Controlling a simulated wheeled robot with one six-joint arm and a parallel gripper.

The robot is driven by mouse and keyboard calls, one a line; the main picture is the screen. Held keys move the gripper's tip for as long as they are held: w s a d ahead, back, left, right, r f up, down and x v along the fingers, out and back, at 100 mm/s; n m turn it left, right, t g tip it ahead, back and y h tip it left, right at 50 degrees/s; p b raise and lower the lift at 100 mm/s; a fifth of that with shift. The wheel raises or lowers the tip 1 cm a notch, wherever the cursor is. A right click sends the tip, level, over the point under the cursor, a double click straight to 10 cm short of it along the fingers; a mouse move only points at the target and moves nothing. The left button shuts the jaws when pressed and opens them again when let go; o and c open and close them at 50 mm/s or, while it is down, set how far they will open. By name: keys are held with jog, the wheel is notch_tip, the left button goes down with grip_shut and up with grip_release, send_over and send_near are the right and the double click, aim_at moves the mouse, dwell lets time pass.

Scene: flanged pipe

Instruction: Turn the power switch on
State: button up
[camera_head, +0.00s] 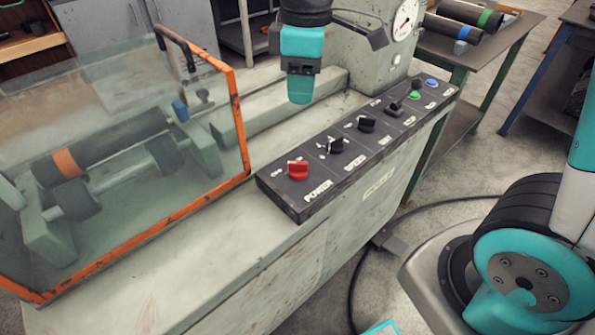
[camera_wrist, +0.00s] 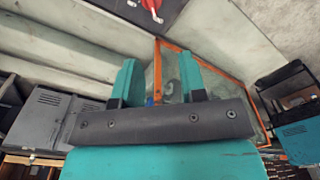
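The power switch (camera_head: 298,169) is a red rotary knob at the near left end of the dark control panel (camera_head: 325,187), beside the label POWER. Its exact pointing direction is hard to tell. It also shows in the wrist view (camera_wrist: 152,7), cut by the top edge. My gripper (camera_head: 300,98) hangs pointing down, above and behind the panel in the head view, apart from the knob. In the wrist view my gripper's (camera_wrist: 162,78) two teal fingers stand apart with nothing between them.
Several black knobs (camera_head: 335,145), a green button (camera_head: 415,96) and a blue button (camera_head: 432,82) run along the panel. An orange-framed clear guard (camera_head: 240,120) stands left, over an orange-banded pipe (camera_head: 66,162). A round gauge (camera_head: 405,19) is behind the panel.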

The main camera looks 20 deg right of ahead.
aim_at(298, 162)
jog(key=shift+n, duration=0.3)
jog(key=f, duration=0.6)
jog(key=w+f+b, duration=0.1)
jog(key=f, duration=1.1)
jog(key=shift+w+f, duration=0.2)
jog(key=shift+w, duration=0.1)
jog(key=shift+c, duration=0.2)
grip_shut()
